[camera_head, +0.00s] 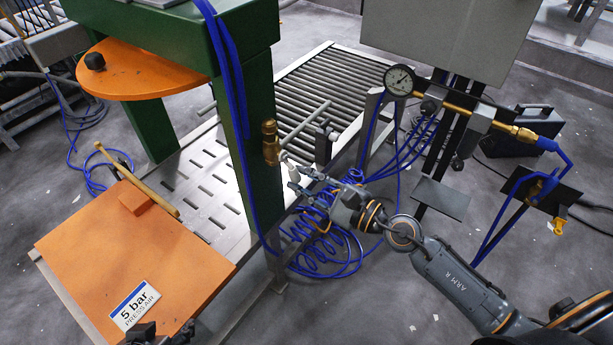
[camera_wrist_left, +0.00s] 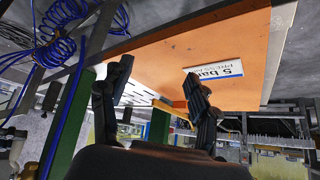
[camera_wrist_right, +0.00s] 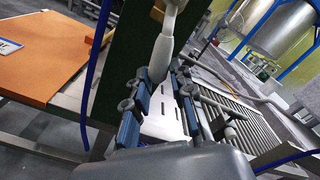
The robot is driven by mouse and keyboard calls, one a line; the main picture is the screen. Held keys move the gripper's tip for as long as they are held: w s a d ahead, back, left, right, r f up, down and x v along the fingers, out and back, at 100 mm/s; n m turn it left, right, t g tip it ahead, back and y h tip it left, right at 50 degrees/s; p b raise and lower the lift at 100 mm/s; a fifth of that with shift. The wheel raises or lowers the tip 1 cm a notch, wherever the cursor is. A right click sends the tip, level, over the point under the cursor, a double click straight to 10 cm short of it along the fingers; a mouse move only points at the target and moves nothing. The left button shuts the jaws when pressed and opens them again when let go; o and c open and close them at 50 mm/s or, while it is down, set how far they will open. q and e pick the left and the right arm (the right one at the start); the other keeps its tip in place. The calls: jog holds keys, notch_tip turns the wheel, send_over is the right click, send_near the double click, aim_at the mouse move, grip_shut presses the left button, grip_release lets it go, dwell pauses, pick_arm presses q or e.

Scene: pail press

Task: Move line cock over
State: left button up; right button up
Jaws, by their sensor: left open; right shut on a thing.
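The line cock (camera_head: 270,143) is a brass valve body on the green press post, with blue hose running by it. My right gripper (camera_head: 296,178) is just below and right of it, shut on a pale handle (camera_wrist_right: 164,55). In the right wrist view, the handle comes down from the top between the fingers (camera_wrist_right: 165,105). The join between handle and valve body is not clear. My left gripper (camera_head: 160,336) is open and empty at the bottom edge, by the "5 bar PRESS AIR" label (camera_head: 135,305). In the left wrist view, its spread fingers (camera_wrist_left: 152,88) show before the orange panel (camera_wrist_left: 160,50).
The orange panel (camera_head: 110,250) with a wooden-handled lever (camera_head: 140,182) fills the lower left. A roller conveyor (camera_head: 310,85) lies behind the post. Coiled blue hoses (camera_head: 325,240) hang near my right arm. A pressure gauge (camera_head: 399,80) and brass pipe (camera_head: 470,105) stand at right.

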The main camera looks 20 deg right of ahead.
jog(key=shift+s+a+r, duration=0.1)
jog(key=shift+s+a, duration=0.4)
jog(key=shift+a, duration=0.2)
pick_arm(q)
jog(key=s, duration=0.1)
jog(key=s+a+f+g, duration=0.1)
jog(key=shift+s, duration=0.3)
pick_arm(e)
jog(key=o, duration=1)
jog(key=shift+c, duration=0.2)
jog(key=shift+s, duration=0.1)
jog(key=v, duration=1.2)
